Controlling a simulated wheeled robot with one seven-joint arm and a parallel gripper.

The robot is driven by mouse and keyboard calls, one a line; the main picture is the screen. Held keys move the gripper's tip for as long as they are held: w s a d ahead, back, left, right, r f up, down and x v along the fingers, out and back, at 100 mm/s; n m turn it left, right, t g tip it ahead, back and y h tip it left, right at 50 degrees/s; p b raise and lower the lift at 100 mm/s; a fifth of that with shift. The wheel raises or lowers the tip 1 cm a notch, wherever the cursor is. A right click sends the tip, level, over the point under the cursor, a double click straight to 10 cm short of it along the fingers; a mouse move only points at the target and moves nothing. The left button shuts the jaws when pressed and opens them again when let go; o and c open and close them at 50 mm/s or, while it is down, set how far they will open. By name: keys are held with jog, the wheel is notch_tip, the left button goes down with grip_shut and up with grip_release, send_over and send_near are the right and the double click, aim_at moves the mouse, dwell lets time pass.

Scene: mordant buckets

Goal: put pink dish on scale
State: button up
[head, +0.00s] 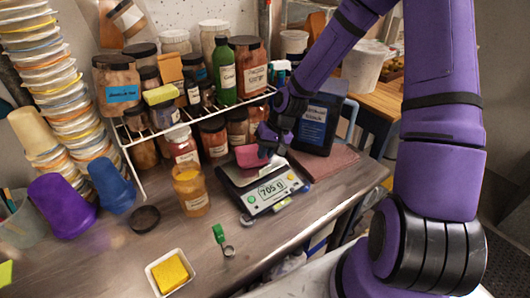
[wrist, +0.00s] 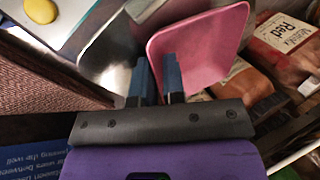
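The pink dish (head: 249,156) is at the back left of the scale (head: 262,192), partly over its plate. It looks tilted, and I cannot tell if it touches the plate. In the wrist view the square pink dish (wrist: 205,45) fills the upper middle. My gripper (head: 268,150) comes down at the dish's right side. In the wrist view my gripper's (wrist: 157,75) blue fingers are close together, one on each side of the dish's near wall, shut on it. The scale's display reads about 705 g. Its shiny plate (wrist: 115,55) lies left of the fingers.
A wire rack (head: 135,150) with jars stands behind the scale. A dark blue container (head: 317,125) and a reddish flat block (head: 328,160) are at the right. An amber jar (head: 190,190) stands left of the scale. A white dish with a yellow sponge (head: 170,273) is at the front.

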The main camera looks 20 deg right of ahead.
jog(key=w+v, duration=0.1)
jog(key=v, duration=1)
jog(key=s+r+n+t+h, duration=0.2)
jog(key=s+r+t+h, duration=0.2)
jog(key=s+r, duration=1.9)
jog(key=shift+s+a+r, duration=0.25)
jog(key=shift+s+a, duration=0.1)
jog(key=shift+s, duration=0.75)
dwell(0.6)
grip_shut()
